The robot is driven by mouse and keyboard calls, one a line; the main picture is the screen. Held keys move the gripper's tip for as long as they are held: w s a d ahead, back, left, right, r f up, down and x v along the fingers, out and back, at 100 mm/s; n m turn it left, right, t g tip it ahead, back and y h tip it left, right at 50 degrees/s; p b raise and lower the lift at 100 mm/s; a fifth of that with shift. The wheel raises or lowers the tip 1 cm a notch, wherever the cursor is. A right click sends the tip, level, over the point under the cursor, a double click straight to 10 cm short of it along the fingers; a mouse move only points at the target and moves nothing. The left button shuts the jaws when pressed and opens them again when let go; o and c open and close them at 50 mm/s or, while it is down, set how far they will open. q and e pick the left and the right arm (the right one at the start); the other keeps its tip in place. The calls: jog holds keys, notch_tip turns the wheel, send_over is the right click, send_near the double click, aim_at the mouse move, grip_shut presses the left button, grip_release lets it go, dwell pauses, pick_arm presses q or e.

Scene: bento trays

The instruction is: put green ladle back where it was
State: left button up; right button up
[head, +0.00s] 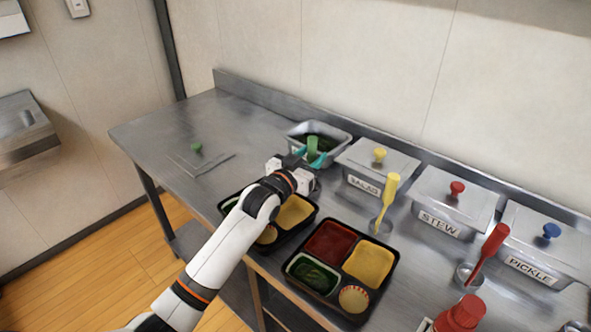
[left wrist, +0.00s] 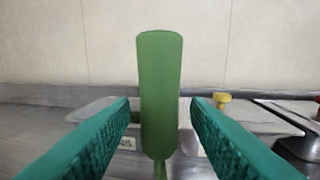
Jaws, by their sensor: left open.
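The green ladle's handle (head: 313,146) stands upright at the open metal container (head: 341,136) at the back of the counter; its bowl is hidden. In the left wrist view the flat green handle (left wrist: 160,95) stands between the two teal fingers. My left gripper (head: 308,158) is open around the handle, with a visible gap on both sides. The container holds dark green food. Its lid (head: 215,163), with a green knob (head: 196,148), lies on the counter to the left. My right gripper is not in view.
Lidded containers labelled SALAD (head: 363,184), STEW (head: 440,223) and PICKLE (head: 531,269) line the back. A yellow ladle (head: 391,190) and a red ladle (head: 494,241) stand before them. Two bento trays (head: 390,284) (head: 226,207) hold food in front.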

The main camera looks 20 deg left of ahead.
pick_arm(q)
jog(key=v, duration=0.9)
jog(key=shift+s, duration=0.1)
